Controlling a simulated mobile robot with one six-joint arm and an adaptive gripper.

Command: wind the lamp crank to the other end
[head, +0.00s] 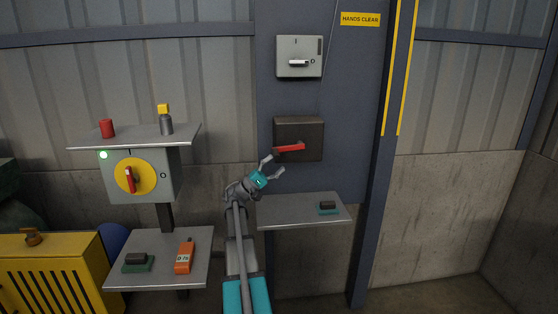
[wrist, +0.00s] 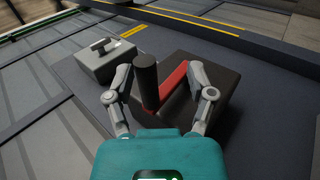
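A dark box (head: 312,140) on the blue-grey panel carries a red crank arm (head: 290,148), which lies nearly level and points left. In the wrist view, the red arm (wrist: 174,82) ends in a black upright grip (wrist: 147,82). My gripper (head: 273,166) is just below and left of the crank's free end. In the wrist view its fingers (wrist: 160,72) are spread, with the grip and part of the red arm between them. The left finger is close to the grip; I cannot tell whether it touches. The right finger is apart from the grip.
A grey box with a pale handle (head: 299,63) hangs above. At left, a grey box (head: 155,187) has a yellow dial with a red handle (head: 130,179) and a lit green lamp (head: 103,155). A shelf (head: 290,211) juts out below the crank.

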